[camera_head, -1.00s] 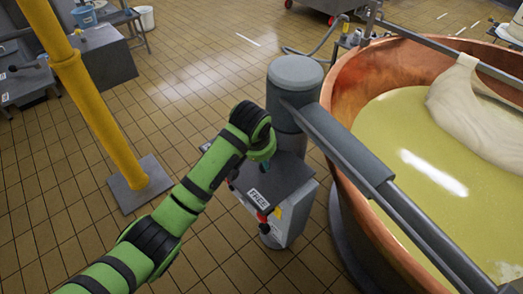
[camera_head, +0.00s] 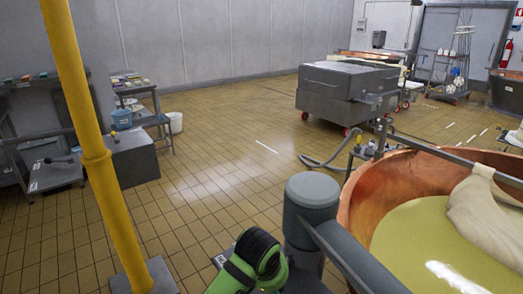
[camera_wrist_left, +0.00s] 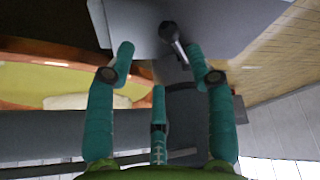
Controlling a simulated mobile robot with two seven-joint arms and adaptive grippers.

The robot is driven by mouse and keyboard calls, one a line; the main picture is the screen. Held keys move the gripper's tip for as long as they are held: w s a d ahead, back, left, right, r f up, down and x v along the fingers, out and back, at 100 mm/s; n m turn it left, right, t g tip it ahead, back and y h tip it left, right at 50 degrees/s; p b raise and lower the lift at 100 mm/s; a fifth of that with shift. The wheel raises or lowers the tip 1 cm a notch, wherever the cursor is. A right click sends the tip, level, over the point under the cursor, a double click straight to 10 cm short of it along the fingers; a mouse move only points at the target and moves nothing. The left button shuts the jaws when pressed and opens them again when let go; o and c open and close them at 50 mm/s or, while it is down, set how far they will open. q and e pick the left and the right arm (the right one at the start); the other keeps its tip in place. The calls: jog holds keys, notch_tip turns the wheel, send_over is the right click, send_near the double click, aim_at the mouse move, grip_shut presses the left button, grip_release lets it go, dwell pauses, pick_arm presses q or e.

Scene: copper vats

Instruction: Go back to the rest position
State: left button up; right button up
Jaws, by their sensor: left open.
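My left arm shows at the bottom of the head view as a green and black link beside the grey post (camera_head: 311,225); its gripper is below the picture there. In the left wrist view my left gripper (camera_wrist_left: 160,75) is open, its teal fingers apart and nothing held. A dark knob or lever (camera_wrist_left: 169,32) on a grey surface (camera_wrist_left: 230,25) shows between and beyond the fingertips; I cannot tell how far away it is. My right gripper is in neither view.
The copper vat (camera_head: 362,195) with yellowish liquid stands at the right, a grey bar crossing it from the post. A yellow pole (camera_head: 95,150) stands at the left. A grey wheeled cart (camera_head: 345,90) is farther back. Tiled floor is clear between the pole and the cart.

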pick_arm(q)
jog(key=s+a+f+n, duration=0.1)
jog(key=s+a+f, duration=0.85)
jog(key=s, duration=0.35)
jog(key=s+a+y, duration=0.2)
jog(key=s+a, duration=1.1)
jog(key=a, duration=0.1)
notch_tip(320, 180, down, 25)
jog(key=s+g+b, duration=0.2)
jog(key=s, duration=0.1)
jog(key=s+a+f+g+b, duration=0.1)
jog(key=s+a+f, duration=0.1)
jog(key=s+f, duration=1.3)
jog(key=shift+s+a+f, duration=0.25)
jog(key=shift+f, duration=0.2)
